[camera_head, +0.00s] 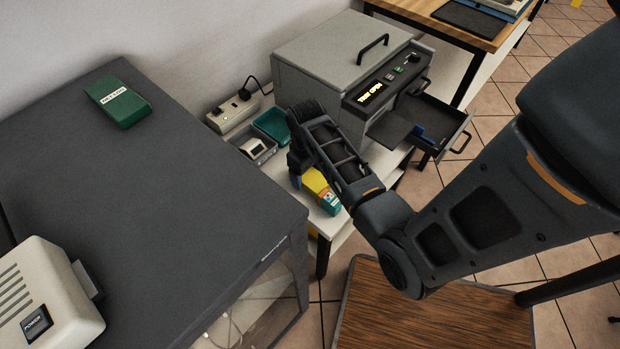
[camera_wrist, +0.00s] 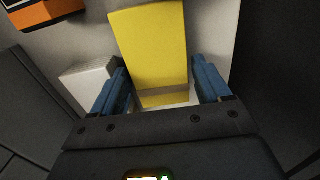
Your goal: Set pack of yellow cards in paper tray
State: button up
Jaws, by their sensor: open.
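A yellow pack (camera_head: 316,181) lies on the low white table in front of the printer, partly hidden by my gripper (camera_head: 296,180). In the wrist view the yellow pack (camera_wrist: 150,48) lies between and ahead of the blue fingers of my gripper (camera_wrist: 163,80). The fingers stand apart on either side of it, with a gap visible to the right. The paper tray (camera_head: 448,112) is a dark drawer pulled out from the printer front. A blue thing (camera_head: 424,134) shows inside it.
The grey printer (camera_head: 335,58) has a lit "TRAY OPEN" display. A power strip (camera_head: 232,112), a green bin (camera_head: 271,125) and a grey bin (camera_head: 257,149) stand left of it. A dark cabinet (camera_head: 150,200) fills the left, with a green box (camera_head: 118,102) on top.

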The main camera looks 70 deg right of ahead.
aim_at(307, 174)
jog(key=shift+f, duration=0.2)
jog(key=shift+c, duration=0.4)
jog(key=c, duration=0.9)
notch_tip(307, 174, up, 10)
